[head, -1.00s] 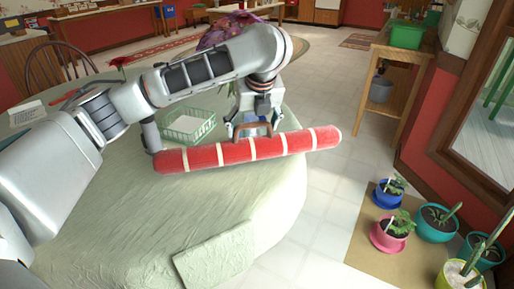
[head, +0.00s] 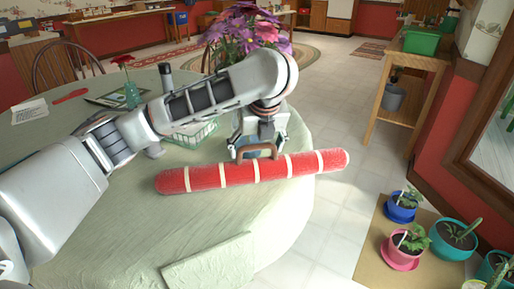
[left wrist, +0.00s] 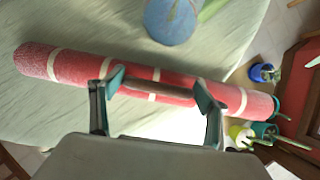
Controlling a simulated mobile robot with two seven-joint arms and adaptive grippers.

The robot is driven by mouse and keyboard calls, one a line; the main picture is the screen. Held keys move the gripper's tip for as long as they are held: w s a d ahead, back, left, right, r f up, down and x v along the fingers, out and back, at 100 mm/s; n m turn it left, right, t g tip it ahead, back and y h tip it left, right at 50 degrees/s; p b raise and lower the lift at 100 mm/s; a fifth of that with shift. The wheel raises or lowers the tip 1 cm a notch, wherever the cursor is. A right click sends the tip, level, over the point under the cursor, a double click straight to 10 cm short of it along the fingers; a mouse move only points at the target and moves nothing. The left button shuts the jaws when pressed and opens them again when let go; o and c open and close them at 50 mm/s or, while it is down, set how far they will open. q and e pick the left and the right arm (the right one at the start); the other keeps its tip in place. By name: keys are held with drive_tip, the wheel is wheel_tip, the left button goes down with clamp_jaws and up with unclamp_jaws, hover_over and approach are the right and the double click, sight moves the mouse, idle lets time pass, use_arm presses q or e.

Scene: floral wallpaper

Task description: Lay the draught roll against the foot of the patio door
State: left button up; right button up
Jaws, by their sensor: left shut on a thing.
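The draught roll (head: 215,177) is a long red cylinder with cream bands and a brown handle. It is above the pale green cloth of the round table, its right end out past the table's edge. My left gripper (head: 257,152) is shut on the handle, and the left wrist view shows its fingers (left wrist: 160,83) on either side of it. The roll also crosses the left wrist view (left wrist: 75,68). A wood-framed glass pane (head: 499,118), perhaps the patio door, is at the right edge; its foot is not clearly visible. My right gripper is out of view.
Potted plants in blue (head: 402,208), pink (head: 401,254) and teal (head: 453,242) pots stand on a tan mat (head: 368,250) at the lower right. A wooden stand (head: 432,62) is behind them. Purple flowers, a green basket (head: 195,135) and a vase are on the table. Tiled floor lies clear between table and mat.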

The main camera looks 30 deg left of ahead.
use_arm(q)
drive_tip(key=o, duration=2.1)
